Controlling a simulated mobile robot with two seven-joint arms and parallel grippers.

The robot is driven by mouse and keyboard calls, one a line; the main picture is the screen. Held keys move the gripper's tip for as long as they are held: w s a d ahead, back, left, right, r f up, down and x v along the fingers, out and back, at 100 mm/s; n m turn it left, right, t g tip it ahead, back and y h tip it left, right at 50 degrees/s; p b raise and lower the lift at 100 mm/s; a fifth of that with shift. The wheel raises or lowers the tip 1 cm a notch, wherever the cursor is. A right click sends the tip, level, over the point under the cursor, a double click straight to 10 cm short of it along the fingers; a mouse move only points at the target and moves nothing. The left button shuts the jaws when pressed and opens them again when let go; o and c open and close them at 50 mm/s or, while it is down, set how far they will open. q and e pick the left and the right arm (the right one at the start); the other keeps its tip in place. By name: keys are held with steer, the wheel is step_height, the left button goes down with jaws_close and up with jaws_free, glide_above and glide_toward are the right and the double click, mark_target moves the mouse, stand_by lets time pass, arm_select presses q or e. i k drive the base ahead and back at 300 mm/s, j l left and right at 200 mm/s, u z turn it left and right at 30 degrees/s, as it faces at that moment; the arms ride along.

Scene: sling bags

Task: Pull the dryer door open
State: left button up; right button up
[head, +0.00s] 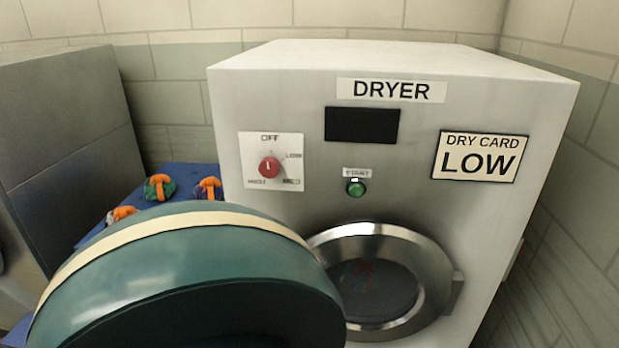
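The dryer (230,110) is a white box machine in the middle and right of the head view. Its round door (433,260) has a silver ring around dark glass and looks shut. Something faint and orange-brown shows behind the glass. A small grey block (456,292) sits at the ring's right edge; I cannot tell if it is a handle or a hinge. The door's lower left is hidden by a large dark green rounded shape with a cream band. Neither of my grippers can be made out in this view.
The large green shape (190,262) fills the lower left foreground. Behind it, several orange and green or blue items, one of them here (160,187), lie on a blue surface (190,172). A grey cabinet (65,140) stands at left. A tiled wall is close behind and at right.

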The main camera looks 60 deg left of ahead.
mark_target(439, 288)
steer(key=u, duration=1.6)
steer(key=l+u, duration=0.2)
steer(key=i+l+u, duration=0.25)
steer(key=k+l, duration=0.05)
steer(key=k, duration=0.05)
